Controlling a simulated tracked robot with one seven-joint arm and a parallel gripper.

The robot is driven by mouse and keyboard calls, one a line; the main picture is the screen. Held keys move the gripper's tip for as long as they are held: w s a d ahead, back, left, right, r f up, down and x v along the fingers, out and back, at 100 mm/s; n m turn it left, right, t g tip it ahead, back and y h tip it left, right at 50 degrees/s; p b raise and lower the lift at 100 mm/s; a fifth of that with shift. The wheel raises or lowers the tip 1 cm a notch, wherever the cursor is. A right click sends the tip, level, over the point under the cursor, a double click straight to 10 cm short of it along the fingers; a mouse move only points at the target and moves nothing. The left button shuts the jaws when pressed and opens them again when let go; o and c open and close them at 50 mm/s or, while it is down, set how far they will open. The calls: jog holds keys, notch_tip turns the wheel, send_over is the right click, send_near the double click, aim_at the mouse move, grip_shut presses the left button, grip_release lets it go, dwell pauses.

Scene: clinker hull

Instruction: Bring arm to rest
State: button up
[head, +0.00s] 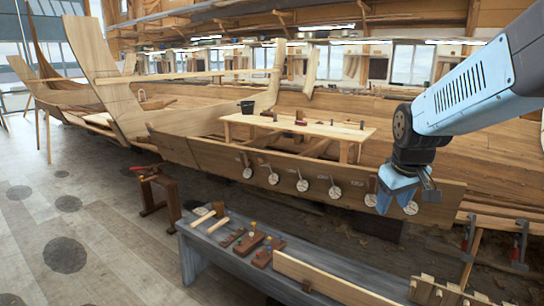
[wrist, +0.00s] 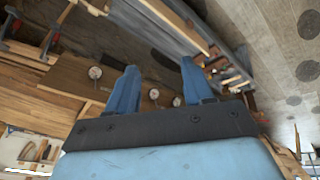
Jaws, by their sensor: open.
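My arm reaches in from the right of the head view. My gripper (head: 400,197) hangs at its end, in front of the hull planking (head: 330,180) with its row of round white discs. In the wrist view my gripper (wrist: 158,90) shows two blue fingers standing well apart, with nothing between them. The planking and some discs show beyond the fingers. The gripper is open and empty, and it appears apart from the hull and the bench.
A grey bench (head: 215,258) in front holds mallets, small blocks and a long plank (head: 330,280). A wooden table (head: 300,127) with a dark bucket (head: 247,107) stands inside the hull. A brown sawhorse (head: 158,195) stands left. The left floor is mostly clear.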

jog(key=s+a+r+m, duration=0.1)
jog(key=s+a+r, duration=0.1)
jog(key=s, duration=0.4)
jog(key=s+a+r+m+t, duration=0.1)
jog(key=s+a+r+m, duration=0.1)
jog(key=s, duration=0.4)
jog(key=shift+s+a+r+t+y, duration=0.2)
jog(key=shift+s+r+t+y, duration=0.15)
jog(key=shift+r, duration=0.4)
